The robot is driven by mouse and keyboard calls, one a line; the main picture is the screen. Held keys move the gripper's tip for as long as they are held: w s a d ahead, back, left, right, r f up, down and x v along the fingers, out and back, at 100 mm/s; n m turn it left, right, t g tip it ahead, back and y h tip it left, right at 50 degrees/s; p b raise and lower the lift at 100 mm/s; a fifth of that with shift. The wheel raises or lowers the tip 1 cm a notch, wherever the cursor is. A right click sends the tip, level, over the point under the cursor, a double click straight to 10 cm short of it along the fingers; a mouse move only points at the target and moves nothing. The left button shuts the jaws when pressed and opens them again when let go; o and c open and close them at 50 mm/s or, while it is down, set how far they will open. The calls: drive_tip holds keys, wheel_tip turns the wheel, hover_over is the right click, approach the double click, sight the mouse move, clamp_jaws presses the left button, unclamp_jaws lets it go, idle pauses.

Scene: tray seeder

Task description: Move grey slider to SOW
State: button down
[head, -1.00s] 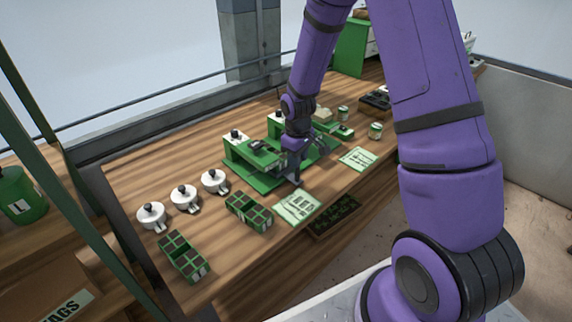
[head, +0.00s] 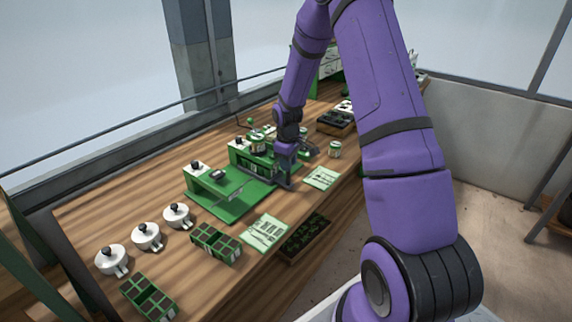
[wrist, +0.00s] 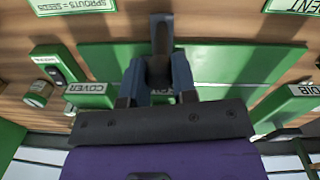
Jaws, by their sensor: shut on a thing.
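My gripper (head: 285,182) reaches down at the front edge of the green tray seeder (head: 222,205). In the wrist view its two fingers (wrist: 158,88) are closed on a dark grey upright piece, which looks like the grey slider (wrist: 161,35). Behind it is the seeder's bare green plate (wrist: 250,64). No SOW label is readable; the gripper hides the middle between those blocks.
Another card (head: 322,178) and a tin (head: 335,149) are on the right. A dark tray (head: 303,238) is by the table's front edge.

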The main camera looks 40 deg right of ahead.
drive_tip(key=c, duration=0.9)
unclamp_jaws()
wheel_tip(320, 180, up, 11)
drive_tip(key=shift+a, duration=0.2)
drive_tip(key=shift+s, duration=0.1)
